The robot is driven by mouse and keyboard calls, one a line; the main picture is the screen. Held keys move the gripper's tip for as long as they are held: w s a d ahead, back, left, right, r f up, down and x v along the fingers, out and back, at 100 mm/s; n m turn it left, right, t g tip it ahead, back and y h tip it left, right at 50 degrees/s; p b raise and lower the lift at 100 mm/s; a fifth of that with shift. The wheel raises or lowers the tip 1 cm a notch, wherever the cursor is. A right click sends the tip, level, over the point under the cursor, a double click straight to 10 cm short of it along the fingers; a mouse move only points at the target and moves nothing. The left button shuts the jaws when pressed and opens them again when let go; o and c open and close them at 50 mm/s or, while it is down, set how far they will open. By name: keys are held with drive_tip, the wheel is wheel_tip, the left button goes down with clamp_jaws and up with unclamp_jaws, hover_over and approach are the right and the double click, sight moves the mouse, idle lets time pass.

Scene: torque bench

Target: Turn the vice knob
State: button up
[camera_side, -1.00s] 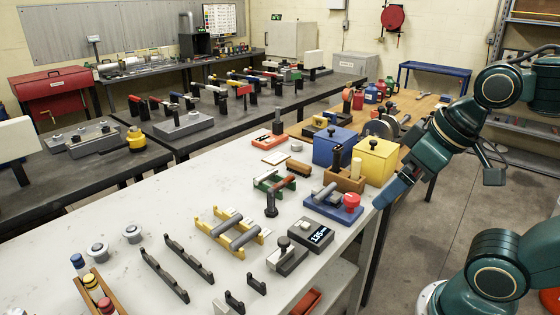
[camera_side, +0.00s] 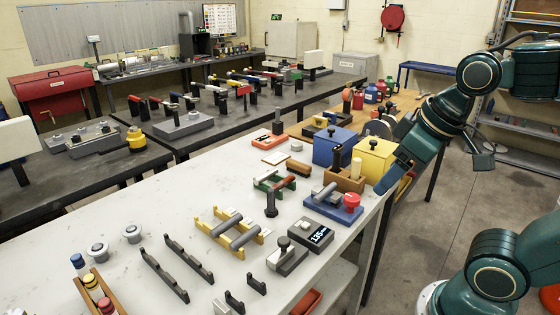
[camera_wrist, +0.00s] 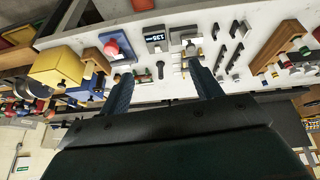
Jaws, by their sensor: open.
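My gripper (camera_side: 386,185) hangs beside the right edge of the pale bench in the side view. In the wrist view its two dark fingers stand wide apart with nothing between them (camera_wrist: 162,86). A green frame (camera_side: 262,184) with a reddish-brown bar and an upright dark knob (camera_side: 271,205) sits mid-bench. It may be the vice, but I cannot tell for sure. A blue base (camera_side: 325,208) carries a grey cylinder and a red knob (camera_side: 352,201), apart from my gripper. The red knob also shows in the wrist view (camera_wrist: 111,48).
A yellow box (camera_side: 375,160) and a blue box (camera_side: 333,148) stand close behind my gripper. A display box (camera_side: 311,233) and a grey block with a black knob (camera_side: 287,257) are nearer the front. A yellow rack (camera_side: 215,235) lies left.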

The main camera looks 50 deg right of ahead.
drive_tip(key=w+d+n+g+h, duration=0.2)
drive_tip(key=w+d+n+g, duration=0.2)
drive_tip(key=w+d, duration=0.45)
drive_tip(key=n+g, duration=0.4)
hover_over(352, 197)
drive_tip(key=w+a, duration=0.4)
wheel_tip(352, 197, down, 8)
drive_tip(key=shift+h, duration=0.4)
drive_tip(key=shift+f, duration=0.15)
drive_tip(key=x, duration=1.3)
drive_tip(key=shift+s+d+f, duration=0.15)
drive_tip(key=shift+s+f, duration=0.1)
drive_tip(key=c, duration=1)
